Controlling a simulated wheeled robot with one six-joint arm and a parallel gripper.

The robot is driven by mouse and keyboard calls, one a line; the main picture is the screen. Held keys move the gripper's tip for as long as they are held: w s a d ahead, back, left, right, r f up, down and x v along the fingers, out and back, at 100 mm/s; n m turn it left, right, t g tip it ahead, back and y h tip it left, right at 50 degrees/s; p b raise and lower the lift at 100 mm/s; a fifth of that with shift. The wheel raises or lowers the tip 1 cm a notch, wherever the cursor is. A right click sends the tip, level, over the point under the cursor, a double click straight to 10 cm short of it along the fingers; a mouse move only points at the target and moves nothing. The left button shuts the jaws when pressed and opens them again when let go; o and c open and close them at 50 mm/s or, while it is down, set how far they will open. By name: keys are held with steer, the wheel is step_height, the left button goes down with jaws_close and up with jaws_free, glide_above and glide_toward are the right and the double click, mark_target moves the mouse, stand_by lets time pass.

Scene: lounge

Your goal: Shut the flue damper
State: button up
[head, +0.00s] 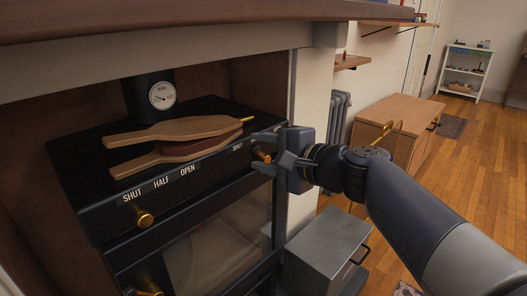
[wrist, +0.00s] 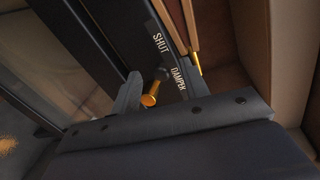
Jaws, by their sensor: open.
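A black stove (head: 110,205) stands in a recess with a flue pipe and a round gauge (head: 162,96) at its back. A brass knob (head: 262,155) sits at the right end of its front; in the wrist view the brass knob (wrist: 150,98) is beside the labels SHUT and DAMPER (wrist: 179,79). My gripper (head: 264,152) is open at this right knob, with a jaw above and one below it. The wrist view shows the gripper's dark finger (wrist: 130,92) close beside the knob; contact cannot be told.
Another brass knob (head: 145,218) sits at the front left, near the labels SHUT, HALF, OPEN (head: 160,183). Wooden bellows (head: 175,131) lie on the stove top. A mantel (head: 200,20) overhangs. A grey metal box (head: 325,250) stands at lower right; a wooden cabinet (head: 398,118) is behind.

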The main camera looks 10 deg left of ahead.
steer(key=p+v, duration=0.2)
steer(key=v, duration=0.8)
steer(key=shift+d+p, duration=0.3)
steer(key=shift+p, duration=0.05)
steer(key=shift+s, duration=0.15)
steer(key=b+x, duration=0.2)
steer(key=x, duration=0.9)
steer(key=shift+s+b, duration=0.1)
steer(key=shift+b, duration=0.3)
steer(key=shift+r, duration=0.1)
